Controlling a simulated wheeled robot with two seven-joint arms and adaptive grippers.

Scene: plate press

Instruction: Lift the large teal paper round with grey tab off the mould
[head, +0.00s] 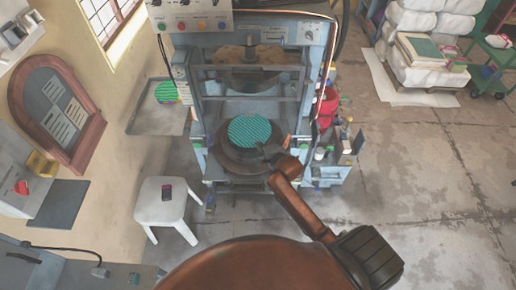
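The large teal paper round (246,131) lies on the dark round mould (229,157) in the middle of the press. It has a striped or ribbed look. Its grey tab cannot be made out. My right gripper (268,150) is at the near right edge of the round, low over the mould. It is small and dark here, so I cannot tell whether its fingers are open or shut, or whether they touch the paper. My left gripper is not in view.
The blue-grey press frame (197,105) stands around the mould, with its upper plate (250,78) above. A white stool (161,200) with a small dark item stands at the left. A tray (155,121) with a green round (166,92) is left of the press.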

